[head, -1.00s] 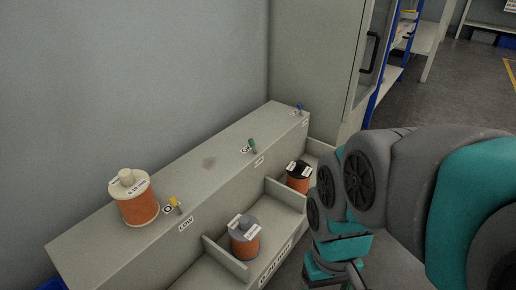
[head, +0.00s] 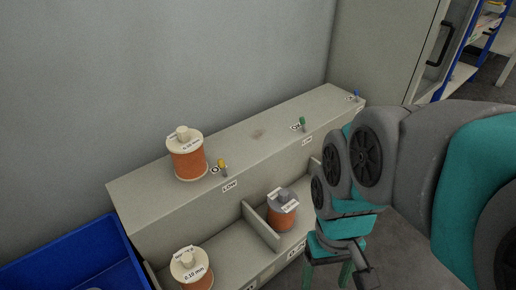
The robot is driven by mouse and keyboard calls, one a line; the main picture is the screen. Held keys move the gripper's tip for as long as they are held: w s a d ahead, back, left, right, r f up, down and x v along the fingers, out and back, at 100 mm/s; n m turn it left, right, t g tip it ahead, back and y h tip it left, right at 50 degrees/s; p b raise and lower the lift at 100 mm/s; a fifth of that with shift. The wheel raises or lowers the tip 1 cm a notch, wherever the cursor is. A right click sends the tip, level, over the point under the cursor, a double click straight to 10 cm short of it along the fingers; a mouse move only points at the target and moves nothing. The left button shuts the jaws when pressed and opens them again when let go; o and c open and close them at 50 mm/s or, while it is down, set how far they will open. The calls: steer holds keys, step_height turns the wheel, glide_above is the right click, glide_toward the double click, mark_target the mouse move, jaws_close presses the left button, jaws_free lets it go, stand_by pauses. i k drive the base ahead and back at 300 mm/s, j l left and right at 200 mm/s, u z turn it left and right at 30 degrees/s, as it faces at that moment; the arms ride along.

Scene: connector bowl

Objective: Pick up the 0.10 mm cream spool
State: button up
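Two cream spools wound with orange wire are in the head view. One cream spool (head: 188,158) stands upright on the top ledge of the grey shelf unit, near its left end; its label is small and seems to read 0.10 mm. The other cream spool (head: 191,270) stands in the lower left bay, cut by the bottom edge; its label appears to read 0.10 mm. My gripper (head: 334,272) hangs at the lower right, apart from both spools. Its fingertips are not clear enough to show whether it is open.
A grey-topped spool (head: 283,212) stands in the adjoining lower bay, behind a divider (head: 261,226). Yellow (head: 222,165), green (head: 302,123) and blue (head: 357,94) toggles line the ledge (head: 258,134). A blue bin (head: 78,258) is at lower left; a cabinet (head: 385,45) stands behind.

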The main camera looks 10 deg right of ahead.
mark_target(189, 266)
steer(key=j+z, duration=0.4)
steer(key=j, duration=0.15)
steer(key=u, duration=1.4)
steer(key=k+u, duration=0.4)
steer(key=k+j+u, duration=0.1)
steer(key=k+u, duration=0.25)
steer(key=k+j+u, duration=0.25)
steer(key=k+u, duration=0.15)
